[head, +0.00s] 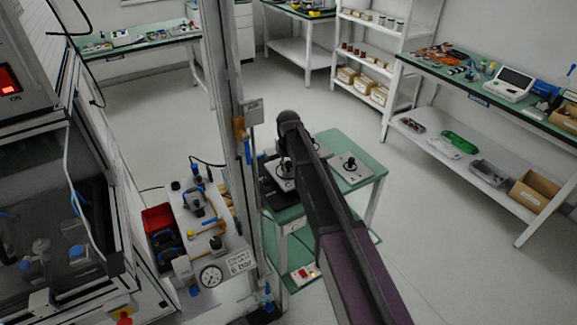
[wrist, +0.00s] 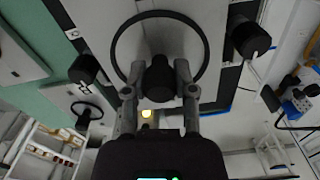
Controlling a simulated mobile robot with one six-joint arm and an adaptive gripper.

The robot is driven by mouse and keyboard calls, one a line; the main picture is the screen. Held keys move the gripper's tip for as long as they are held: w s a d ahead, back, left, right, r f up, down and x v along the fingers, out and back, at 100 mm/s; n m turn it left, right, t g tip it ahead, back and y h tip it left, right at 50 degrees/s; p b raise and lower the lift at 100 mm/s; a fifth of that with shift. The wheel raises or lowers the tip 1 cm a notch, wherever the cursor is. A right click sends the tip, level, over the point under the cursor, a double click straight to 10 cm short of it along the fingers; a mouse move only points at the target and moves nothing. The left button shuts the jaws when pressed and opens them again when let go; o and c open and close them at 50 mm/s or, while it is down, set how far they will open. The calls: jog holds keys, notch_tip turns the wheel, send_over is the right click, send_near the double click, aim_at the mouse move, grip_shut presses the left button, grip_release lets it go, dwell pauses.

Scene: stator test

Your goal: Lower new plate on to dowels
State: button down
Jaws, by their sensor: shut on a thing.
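The new plate (wrist: 90,22) is a grey plate with a black ring and a central black knob (wrist: 160,80). In the wrist view my gripper (wrist: 158,90) is shut on this knob, one finger on each side. Two black round posts, likely the dowels, show at the plate's left (wrist: 85,69) and right (wrist: 249,38) edges. I cannot tell whether the plate touches them or hangs above. In the head view the plate (head: 283,185) shows over a black fixture (head: 278,199) on a green table, partly behind my arm, which hides the gripper's fingers.
A second grey plate (head: 349,171) with a black knob lies on the green table (head: 328,143) to the right. A metal post (head: 232,120) stands close left of the fixture. A pressure gauge (head: 211,276) stands lower left. Floor is free to the right.

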aim_at(288, 171)
jog(key=shift+f+b, duration=1.55)
jog(key=shift+f, duration=0.05)
dwell(1.6)
jog(key=shift+c, duration=1.8)
grip_release()
jog(key=shift+r, duration=0.15)
